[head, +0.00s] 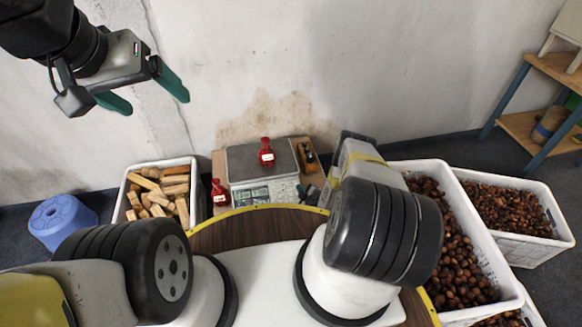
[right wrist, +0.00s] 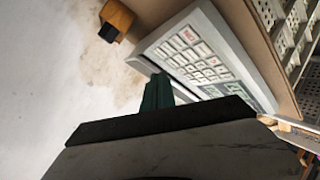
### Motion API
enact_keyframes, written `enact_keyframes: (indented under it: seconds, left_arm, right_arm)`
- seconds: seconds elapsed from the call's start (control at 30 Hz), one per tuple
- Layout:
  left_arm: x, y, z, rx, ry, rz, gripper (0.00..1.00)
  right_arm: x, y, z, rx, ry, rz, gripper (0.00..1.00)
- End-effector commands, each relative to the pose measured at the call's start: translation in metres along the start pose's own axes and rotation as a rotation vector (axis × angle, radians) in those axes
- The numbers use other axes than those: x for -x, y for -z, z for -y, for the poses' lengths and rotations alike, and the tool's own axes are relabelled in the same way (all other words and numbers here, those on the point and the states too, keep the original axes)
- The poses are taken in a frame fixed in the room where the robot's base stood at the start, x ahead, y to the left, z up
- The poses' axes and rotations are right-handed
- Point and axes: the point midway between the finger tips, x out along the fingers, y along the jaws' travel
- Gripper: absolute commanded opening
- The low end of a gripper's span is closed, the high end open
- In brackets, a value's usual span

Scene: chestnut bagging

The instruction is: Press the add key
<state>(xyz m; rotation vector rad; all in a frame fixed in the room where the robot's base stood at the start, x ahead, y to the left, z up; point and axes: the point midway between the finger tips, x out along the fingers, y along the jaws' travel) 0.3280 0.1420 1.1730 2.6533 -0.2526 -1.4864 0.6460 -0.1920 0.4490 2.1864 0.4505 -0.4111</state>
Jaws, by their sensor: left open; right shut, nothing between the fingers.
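The scale (head: 263,170) stands on a board beyond my base, with a steel plate on top and a keypad and display on its front. A red, white-labelled object (head: 266,152) is on the plate. In the right wrist view the keypad (right wrist: 190,52) shows pale keys and one reddish key; the labels are too small to tell which is the add key. My right gripper (right wrist: 157,92) is shut and empty, its green fingertips close beside the keypad's edge; contact cannot be told. My left gripper (head: 151,98) is open and empty, high at the upper left.
A second red object (head: 219,191) is left of the scale. An orange-brown object with a black part (right wrist: 117,18) lies beside it. A crate of wood blocks (head: 128,180) is left, a blue stool (head: 62,218) further left. White crates of chestnuts (head: 508,298) are right.

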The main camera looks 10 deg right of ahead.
Motion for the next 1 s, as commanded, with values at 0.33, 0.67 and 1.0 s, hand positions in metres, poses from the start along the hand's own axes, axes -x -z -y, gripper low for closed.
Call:
enact_keyframes:
  seconds: [0.33,0.67,1.0]
  left_arm:
    - [0.0,0.0,0.0,0.0,0.0,0.0,0.86]
    - [0.0,0.0,0.0,0.0,0.0,0.0,0.86]
    - [0.0,0.0,0.0,0.0,0.0,0.0,0.86]
  right_arm:
    - [-0.026,-0.02,0.02,0.001,0.0,0.001,0.0]
    - [-0.03,-0.022,0.021,0.001,-0.001,0.001,0.0]
    - [-0.03,-0.022,0.021,0.0,-0.001,0.001,0.0]
